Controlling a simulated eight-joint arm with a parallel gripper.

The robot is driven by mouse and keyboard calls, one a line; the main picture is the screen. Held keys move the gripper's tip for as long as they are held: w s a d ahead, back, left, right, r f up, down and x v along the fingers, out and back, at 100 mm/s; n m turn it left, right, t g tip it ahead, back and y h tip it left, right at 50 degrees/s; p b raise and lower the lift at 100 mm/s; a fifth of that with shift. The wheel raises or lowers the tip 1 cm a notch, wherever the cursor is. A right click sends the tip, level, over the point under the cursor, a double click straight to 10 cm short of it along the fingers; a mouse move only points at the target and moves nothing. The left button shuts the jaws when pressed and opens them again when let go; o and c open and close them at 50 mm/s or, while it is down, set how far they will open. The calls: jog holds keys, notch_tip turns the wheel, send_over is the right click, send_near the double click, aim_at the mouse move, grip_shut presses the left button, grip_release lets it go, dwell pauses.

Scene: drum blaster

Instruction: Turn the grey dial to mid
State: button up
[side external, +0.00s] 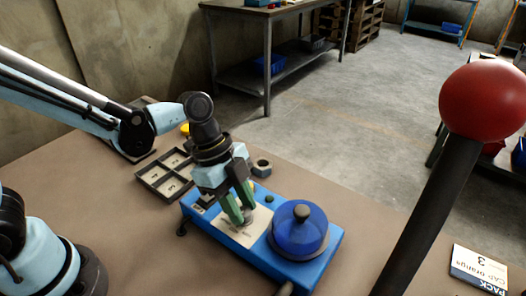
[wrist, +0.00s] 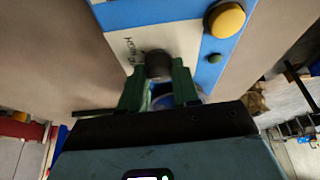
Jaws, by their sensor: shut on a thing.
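The blue box (side external: 296,270) stands on the brown table and carries a pale label plate (side external: 232,237). The grey dial (wrist: 158,60) shows dark in the wrist view, on the white label plate (wrist: 185,35). My gripper (side external: 246,212) points down over the plate, its green fingers at the dial. In the wrist view, my gripper (wrist: 158,70) has one finger on each side of the dial and is shut on it. The plate's lettering is partly hidden and blurred, so I cannot tell the dial's setting.
A clear blue dome (side external: 300,238) sits on the box right of my gripper. A compartment tray (side external: 150,183) and a hex nut (side external: 262,167) lie behind. A red ball on a black lever (side external: 484,100) rises in front at right, near a small carton (side external: 480,272).

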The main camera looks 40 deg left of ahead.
jog(key=shift+m, duration=0.3)
jog(key=o, duration=1.1)
jog(key=shift+c, duration=0.2)
jog(key=shift+r, duration=0.1)
jog(key=v, duration=1.2)
jog(key=shift+w, duration=0.15)
